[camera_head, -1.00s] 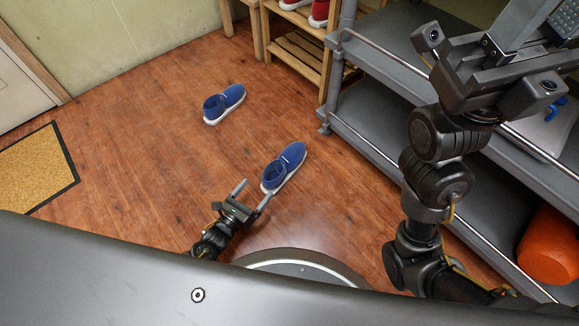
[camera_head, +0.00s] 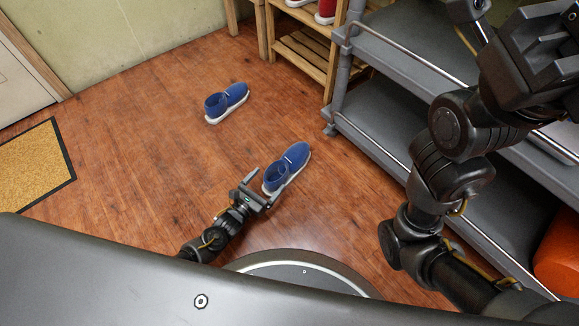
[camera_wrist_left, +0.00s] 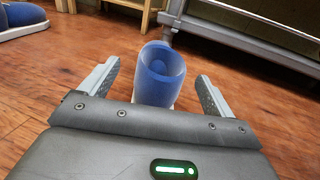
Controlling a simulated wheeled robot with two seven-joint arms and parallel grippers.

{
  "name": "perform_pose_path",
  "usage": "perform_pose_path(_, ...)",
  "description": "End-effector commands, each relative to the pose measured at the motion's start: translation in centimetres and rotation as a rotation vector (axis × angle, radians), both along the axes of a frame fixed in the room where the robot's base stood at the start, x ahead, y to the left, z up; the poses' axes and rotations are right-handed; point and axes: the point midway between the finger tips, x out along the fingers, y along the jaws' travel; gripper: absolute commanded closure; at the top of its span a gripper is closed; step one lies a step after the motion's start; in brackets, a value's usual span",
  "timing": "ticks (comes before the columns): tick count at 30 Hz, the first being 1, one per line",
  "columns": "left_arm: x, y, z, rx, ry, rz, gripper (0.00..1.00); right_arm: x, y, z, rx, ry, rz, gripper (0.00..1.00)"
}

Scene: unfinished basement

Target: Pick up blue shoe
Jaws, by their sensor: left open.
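A blue shoe (camera_head: 287,168) with a white sole stands on the wooden floor near my base. My left gripper (camera_head: 262,187) is open just beside its heel end. In the left wrist view this shoe (camera_wrist_left: 160,75) is ahead, between the two open fingers (camera_wrist_left: 157,88), heel opening facing me. Its lower part is hidden by the gripper body. A second blue shoe (camera_head: 227,102) stands farther back to the left; part of it also shows at the upper left of the wrist view (camera_wrist_left: 22,18). My right arm is at the right; its gripper fingers are out of view.
A grey shelved cart (camera_head: 375,122) stands right of the shoes, with an orange container (camera_head: 558,255) low down. A wooden rack (camera_head: 300,58) with red shoes is behind. A doormat (camera_head: 38,165) lies at left. Open floor surrounds the shoes.

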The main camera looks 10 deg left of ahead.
Motion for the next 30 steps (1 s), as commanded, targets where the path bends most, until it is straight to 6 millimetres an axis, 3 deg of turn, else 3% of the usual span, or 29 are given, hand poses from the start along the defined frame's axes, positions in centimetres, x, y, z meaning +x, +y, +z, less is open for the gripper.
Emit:
perform_pose_path(9, 3.8, -2.1, -0.3, -0.003, -0.003, 0.0, 0.11, -0.4, -0.3, -1.8, 0.023, -0.011, 0.009, 0.64)
perform_pose_path(18, 4.3, -2.2, -0.1, -0.002, -0.001, 0.001, 0.11, -0.4, -0.3, -1.7, 0.025, -0.012, 0.011, 0.64)
perform_pose_path(30, 4.2, -2.2, -0.1, -0.002, -0.001, 0.001, 0.62, -0.4, -0.3, -1.8, 0.024, -0.011, 0.011, 0.64)
